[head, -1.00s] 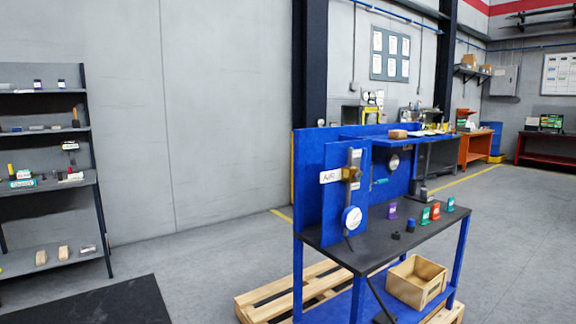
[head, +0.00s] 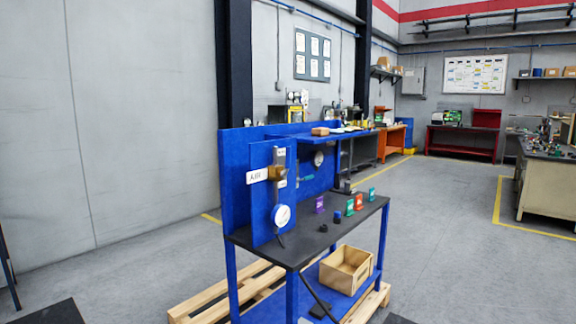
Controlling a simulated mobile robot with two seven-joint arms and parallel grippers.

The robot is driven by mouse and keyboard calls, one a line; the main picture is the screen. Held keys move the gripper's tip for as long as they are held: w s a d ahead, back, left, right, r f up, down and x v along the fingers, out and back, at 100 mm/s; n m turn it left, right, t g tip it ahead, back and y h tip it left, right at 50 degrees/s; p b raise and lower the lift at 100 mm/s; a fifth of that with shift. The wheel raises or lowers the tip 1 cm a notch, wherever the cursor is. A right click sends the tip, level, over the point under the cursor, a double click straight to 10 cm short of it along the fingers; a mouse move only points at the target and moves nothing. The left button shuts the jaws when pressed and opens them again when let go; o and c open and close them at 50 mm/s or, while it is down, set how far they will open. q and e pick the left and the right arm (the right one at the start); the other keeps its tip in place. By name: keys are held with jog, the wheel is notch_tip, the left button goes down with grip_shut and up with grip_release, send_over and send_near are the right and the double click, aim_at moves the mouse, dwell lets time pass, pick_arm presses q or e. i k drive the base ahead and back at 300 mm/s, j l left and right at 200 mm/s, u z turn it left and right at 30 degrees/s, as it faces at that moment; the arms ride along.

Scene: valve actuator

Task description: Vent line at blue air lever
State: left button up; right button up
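A blue workbench (head: 232,178) with a dark top stands at the middle of the head view. A blue panel on its left end carries a white label reading AIR (head: 257,176), a brass-coloured valve body (head: 278,173) on a vertical grey pipe, and a round white gauge (head: 281,215) below. A small teal handle (head: 306,178) shows on the back panel behind; whether it is a lever I cannot tell. A blue air lever cannot be made out at this distance. Neither of my grippers is in view.
Purple, green and red tags (head: 359,202) and small dark parts stand on the benchtop. A wooden crate (head: 346,268) sits on the lower shelf, and a pallet (head: 200,303) lies beneath. Grey floor (head: 440,240) is open to the right, before another workbench (head: 545,190).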

aim_at(283, 174)
jog(key=i+l, duration=0.15)
jog(key=i, duration=0.45)
jog(key=i+l, duration=0.2)
jog(key=i, duration=0.45)
